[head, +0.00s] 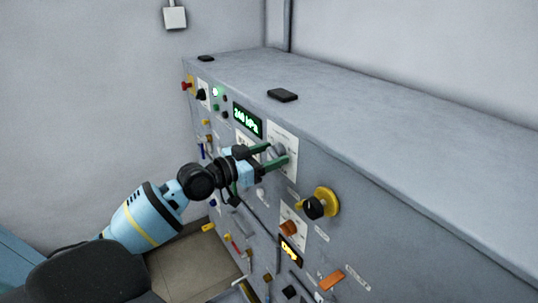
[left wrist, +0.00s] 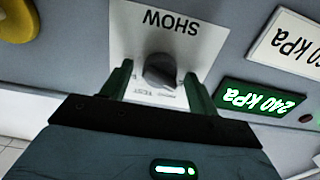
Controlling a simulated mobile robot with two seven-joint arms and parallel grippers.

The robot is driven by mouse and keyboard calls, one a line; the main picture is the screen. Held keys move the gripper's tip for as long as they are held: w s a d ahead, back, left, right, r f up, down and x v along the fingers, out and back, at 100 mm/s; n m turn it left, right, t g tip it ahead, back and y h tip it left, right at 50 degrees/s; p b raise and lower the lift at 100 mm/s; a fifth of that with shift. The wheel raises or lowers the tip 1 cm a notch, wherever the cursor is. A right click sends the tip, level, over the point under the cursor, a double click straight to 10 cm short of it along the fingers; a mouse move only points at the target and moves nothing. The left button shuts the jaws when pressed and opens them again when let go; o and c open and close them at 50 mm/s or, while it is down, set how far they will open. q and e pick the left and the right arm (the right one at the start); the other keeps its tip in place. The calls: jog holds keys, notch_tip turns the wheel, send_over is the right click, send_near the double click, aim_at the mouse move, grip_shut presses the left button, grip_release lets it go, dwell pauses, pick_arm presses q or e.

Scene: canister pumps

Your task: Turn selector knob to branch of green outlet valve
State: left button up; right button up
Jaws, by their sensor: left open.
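A grey selector knob (head: 279,149) sits on a white plate on the front of the grey cabinet. In the left wrist view the knob (left wrist: 160,71) is round and dark grey, and the plate (left wrist: 135,28) reads "SHOW" upside down; smaller lettering is partly hidden. My left gripper (head: 277,155) is at the knob with its green fingers open, one on either side. In the left wrist view the fingers (left wrist: 158,85) show gaps to the knob; I cannot tell if either touches it. I cannot pick out a green outlet valve. My right gripper is not in view.
A green display (head: 247,121) reads 240 kPa, left of the knob. A black knob on a yellow base (head: 327,200) stands out to the right. An orange handle (head: 332,280) and several small valves are lower down. A black box (head: 283,95) lies on the cabinet top.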

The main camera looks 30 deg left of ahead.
pick_arm(q)
jog(key=c, duration=0.9)
jog(key=shift+c, duration=0.2)
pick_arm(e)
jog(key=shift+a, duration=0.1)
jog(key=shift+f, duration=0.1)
